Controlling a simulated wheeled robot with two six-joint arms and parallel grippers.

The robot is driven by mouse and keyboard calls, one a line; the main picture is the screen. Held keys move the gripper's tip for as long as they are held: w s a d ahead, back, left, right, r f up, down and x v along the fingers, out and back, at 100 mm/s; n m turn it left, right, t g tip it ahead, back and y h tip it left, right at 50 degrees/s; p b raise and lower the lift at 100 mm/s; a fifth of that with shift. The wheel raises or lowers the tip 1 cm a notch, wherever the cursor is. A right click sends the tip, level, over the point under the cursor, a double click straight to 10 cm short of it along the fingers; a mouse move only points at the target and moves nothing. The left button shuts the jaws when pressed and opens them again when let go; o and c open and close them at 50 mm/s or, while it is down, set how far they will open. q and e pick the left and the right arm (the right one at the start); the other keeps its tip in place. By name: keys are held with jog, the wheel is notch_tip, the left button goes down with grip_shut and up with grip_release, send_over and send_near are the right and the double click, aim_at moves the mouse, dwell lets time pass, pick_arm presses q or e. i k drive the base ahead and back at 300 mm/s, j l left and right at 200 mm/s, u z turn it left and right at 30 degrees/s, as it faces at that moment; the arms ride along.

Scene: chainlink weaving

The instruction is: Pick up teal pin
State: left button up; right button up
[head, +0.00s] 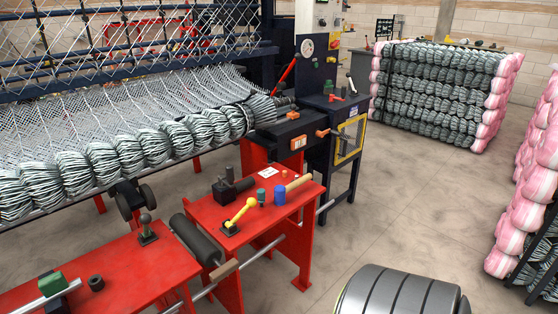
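A small dark teal pin (261,196) appears to stand upright on the red bench (303,206), in the middle of the head view. It sits between a yellow-handled lever (240,211) on its left and a blue-headed mallet (280,195) with a wooden handle on its right. Its lower end is small and hard to make out. Neither of my grippers shows in this view, and nothing is touching the pin.
A black block clamp (228,188) sits behind the lever. A dark roller (195,240) lies at the bench's left side. A black machine stand (338,150) with a yellow frame rises behind. Open concrete floor (400,205) lies to the right. Wrapped mesh rolls (430,95) stand farther back.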

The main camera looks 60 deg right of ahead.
aim_at(260, 196)
jog(key=z, duration=1.7)
jog(key=i, duration=0.15)
jog(key=z, duration=0.05)
